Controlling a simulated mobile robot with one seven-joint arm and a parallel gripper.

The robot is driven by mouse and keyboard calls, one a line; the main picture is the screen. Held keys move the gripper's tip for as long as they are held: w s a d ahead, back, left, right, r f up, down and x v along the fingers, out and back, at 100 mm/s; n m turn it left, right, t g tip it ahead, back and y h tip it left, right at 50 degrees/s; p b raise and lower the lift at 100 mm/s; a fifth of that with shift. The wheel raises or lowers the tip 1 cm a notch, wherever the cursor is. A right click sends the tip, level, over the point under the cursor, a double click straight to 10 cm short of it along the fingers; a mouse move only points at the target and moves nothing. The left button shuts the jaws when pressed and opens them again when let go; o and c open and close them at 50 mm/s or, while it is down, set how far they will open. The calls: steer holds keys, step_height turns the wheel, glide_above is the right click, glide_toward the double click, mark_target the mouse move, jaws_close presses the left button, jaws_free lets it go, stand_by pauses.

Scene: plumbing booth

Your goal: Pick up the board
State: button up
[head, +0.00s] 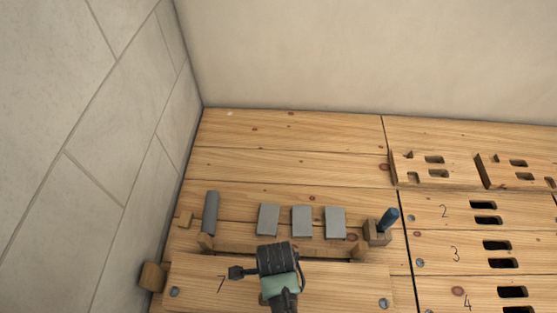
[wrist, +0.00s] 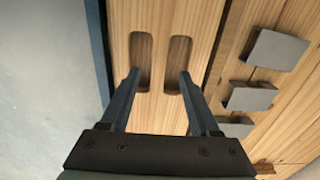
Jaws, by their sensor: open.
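The board (head: 335,287) is a pale wooden plank marked 7 at the bottom of the head view, with a round screw or bolt near each end. In the wrist view the board (wrist: 160,110) shows two long rounded slots. My gripper (wrist: 160,78) is open and empty, its two blue fingers apart, with each tip at the lower end of a slot. I cannot tell whether the tips are inside the slots. In the head view my arm's end covers the middle of the board and hides its slots.
Three grey plates (head: 302,221) stand just beyond the board, with a grey bar (head: 211,212) left of them. A blue-handled piece in a wooden block (head: 378,232) is at their right. Slotted boards numbered 2 to 4 (head: 455,254) lie farther right. A tiled wall (head: 85,150) bounds the left.

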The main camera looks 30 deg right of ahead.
steer(key=f+b, duration=0.2)
steer(key=f, duration=0.1)
steer(key=f+b, duration=0.1)
steer(key=shift+s+d+f, duration=0.15)
steer(key=shift+s+f, duration=0.1)
steer(key=shift+f, duration=0.05)
steer(key=shift+r, duration=0.1)
jaws_close()
stand_by(1.0)
